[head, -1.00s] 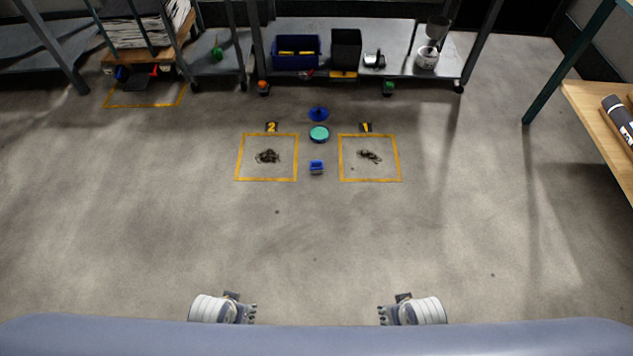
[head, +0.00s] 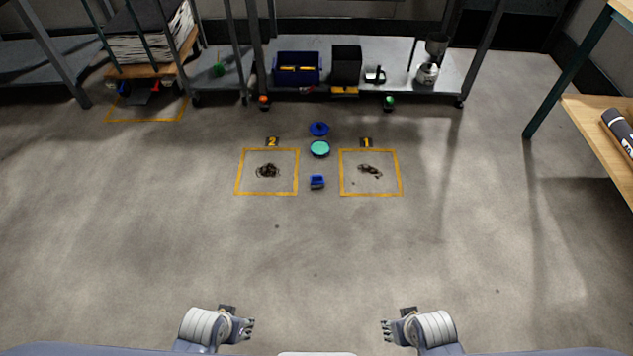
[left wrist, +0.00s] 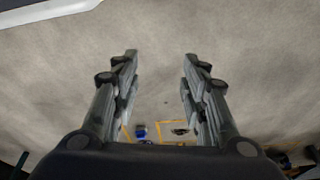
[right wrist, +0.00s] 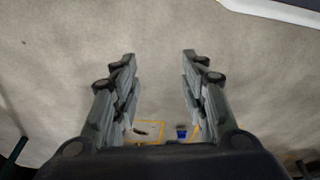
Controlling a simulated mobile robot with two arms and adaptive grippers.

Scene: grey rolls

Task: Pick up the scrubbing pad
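A small blue block-like item (head: 317,182), which may be the scrubbing pad, lies on the floor between two yellow-taped squares in the head view. It also shows as a small blue item in the left wrist view (left wrist: 140,131) and the right wrist view (right wrist: 181,134). A round teal item (head: 320,149) lies behind it, and a blue disc (head: 319,129) behind that. I cannot tell for sure which is the pad. My left gripper (head: 252,328) and right gripper (head: 384,331) are both open and empty, well short of these items.
Dark piles lie in the left square (head: 267,171), marked 2, and the right square (head: 370,171), marked 1. A metal shelf (head: 405,60) with bins stands behind. A wooden table (head: 590,115) is at right. The floor in front is clear.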

